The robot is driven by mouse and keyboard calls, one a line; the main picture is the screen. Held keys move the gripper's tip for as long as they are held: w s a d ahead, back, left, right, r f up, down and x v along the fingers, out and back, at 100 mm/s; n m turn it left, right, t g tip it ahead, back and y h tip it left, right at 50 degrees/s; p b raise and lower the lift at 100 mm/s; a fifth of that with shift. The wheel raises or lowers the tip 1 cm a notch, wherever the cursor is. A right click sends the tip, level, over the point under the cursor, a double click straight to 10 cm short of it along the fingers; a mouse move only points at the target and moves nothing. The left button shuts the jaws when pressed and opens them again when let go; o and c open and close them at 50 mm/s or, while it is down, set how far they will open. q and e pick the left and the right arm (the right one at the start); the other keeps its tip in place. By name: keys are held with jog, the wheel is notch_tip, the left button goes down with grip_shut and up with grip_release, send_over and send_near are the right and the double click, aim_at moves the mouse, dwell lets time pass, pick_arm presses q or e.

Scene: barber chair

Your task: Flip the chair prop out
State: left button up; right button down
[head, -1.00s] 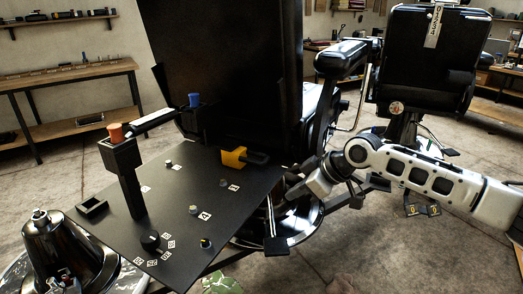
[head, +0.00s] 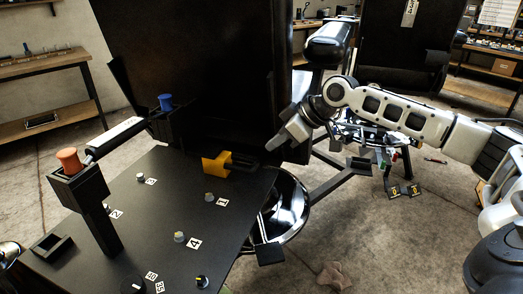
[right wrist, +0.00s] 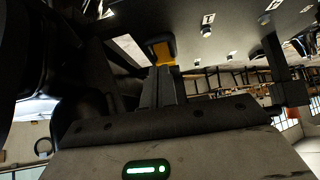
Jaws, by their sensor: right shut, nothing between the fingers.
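The barber chair's large dark panel (head: 195,60) stands upright in the middle of the head view. A black board (head: 150,215) with knobs and number labels lies in front of it. A yellow piece (head: 216,163) with a black bar sits at the board's far right edge. Which part is the chair prop I cannot tell. My right gripper (head: 274,144) is shut and empty, just right of the yellow piece and apart from it. In the right wrist view the closed fingers (right wrist: 163,88) point toward the yellow piece (right wrist: 160,50).
A padded black armrest (head: 328,42) rises above my right forearm. A round shiny base (head: 285,210) and a black pedal (head: 270,254) are below the board's right side. An orange-topped post (head: 70,160) stands on the board's left. Floor at the lower right is mostly open.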

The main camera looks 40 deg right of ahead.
aim_at(252, 159)
jog(key=p+x, duration=0.1)
jog(key=x, duration=0.8)
jog(key=shift+r, duration=0.1)
jog(key=shift+w, duration=0.15)
